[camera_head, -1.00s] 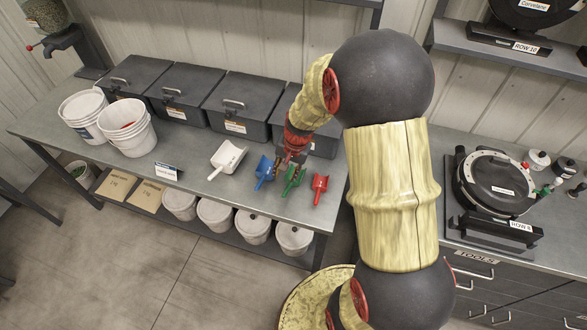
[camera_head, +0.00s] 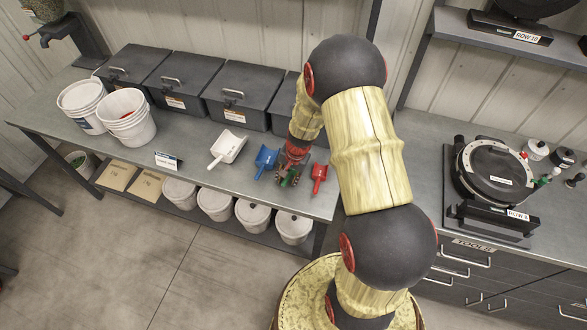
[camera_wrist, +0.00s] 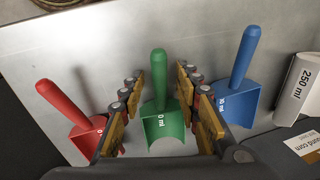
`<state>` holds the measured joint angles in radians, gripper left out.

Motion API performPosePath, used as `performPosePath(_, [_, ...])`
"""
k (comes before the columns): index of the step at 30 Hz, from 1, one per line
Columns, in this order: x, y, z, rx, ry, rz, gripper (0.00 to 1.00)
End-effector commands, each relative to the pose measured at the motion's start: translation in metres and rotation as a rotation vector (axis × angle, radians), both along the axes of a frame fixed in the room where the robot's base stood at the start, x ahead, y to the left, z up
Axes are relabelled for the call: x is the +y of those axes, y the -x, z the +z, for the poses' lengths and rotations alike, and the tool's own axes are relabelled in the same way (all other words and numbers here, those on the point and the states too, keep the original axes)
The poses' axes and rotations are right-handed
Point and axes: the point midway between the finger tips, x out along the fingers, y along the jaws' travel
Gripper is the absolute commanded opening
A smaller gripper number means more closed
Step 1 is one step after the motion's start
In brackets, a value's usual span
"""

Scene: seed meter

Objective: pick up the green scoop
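The green scoop (camera_wrist: 160,112) lies on the grey metal bench with its handle pointing up in the wrist view. In the head view the green scoop (camera_head: 291,178) is mostly hidden by my gripper (camera_head: 287,174). In the wrist view my gripper (camera_wrist: 160,85) is open, with its fingers on both sides of the green scoop's handle and upper body. A gap shows between the fingers and the handle. The red scoop (camera_wrist: 72,112) lies to the left and the blue scoop (camera_wrist: 238,80) to the right, each close to a finger.
A white scoop (camera_head: 227,148) lies left of the blue one. Black lidded bins (camera_head: 238,92) stand along the back of the bench (camera_head: 200,170). White buckets (camera_head: 127,118) are at the left. The bench's front edge is close to the scoops.

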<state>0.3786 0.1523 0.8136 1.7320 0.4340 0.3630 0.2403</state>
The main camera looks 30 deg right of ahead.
Motion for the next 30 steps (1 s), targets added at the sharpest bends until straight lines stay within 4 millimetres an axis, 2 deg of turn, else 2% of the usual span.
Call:
performPosePath(5, [0.0000,-0.0005,0.0009,-0.001,0.000,0.000,0.33])
performPosePath(22, [-0.0001,-0.0005,0.0012,-0.001,0.000,0.000,0.00])
performPosePath(30, [-0.0001,-0.0005,0.0012,-0.001,0.000,0.000,0.00])
